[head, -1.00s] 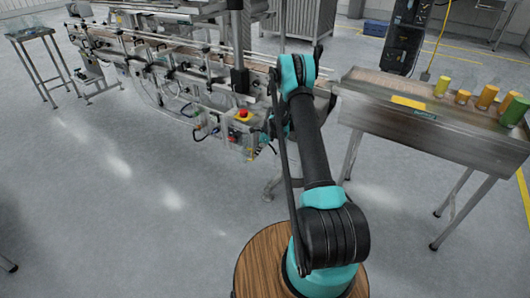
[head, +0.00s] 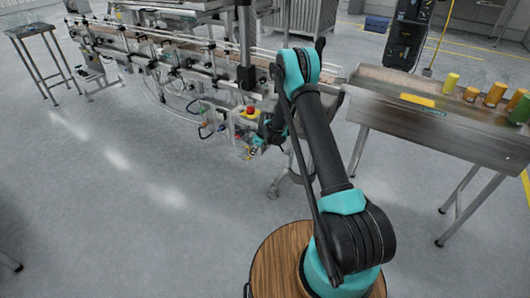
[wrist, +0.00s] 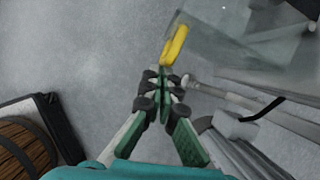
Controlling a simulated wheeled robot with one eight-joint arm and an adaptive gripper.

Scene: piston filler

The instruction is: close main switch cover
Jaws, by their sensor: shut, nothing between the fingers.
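My gripper (wrist: 163,82) is shut and empty in the wrist view, its green-padded fingers pressed together. A yellow part (wrist: 175,46) is just beyond the fingertips, in front of or on a grey, partly see-through panel (wrist: 225,45). I cannot tell whether the fingertips touch it, or whether it belongs to the main switch cover. In the head view, a small control box with a red button (head: 250,111) on a yellow base is on the near side of the conveyor machine. My gripper (head: 249,150) is small beside and below it, partly hidden by my arm. The cover's state cannot be made out.
The conveyor (head: 165,50) runs across the back left. A metal table (head: 430,125) with yellow, orange and green containers (head: 494,93) stands at the right. Metal bars (wrist: 240,98) are right of my gripper in the wrist view.

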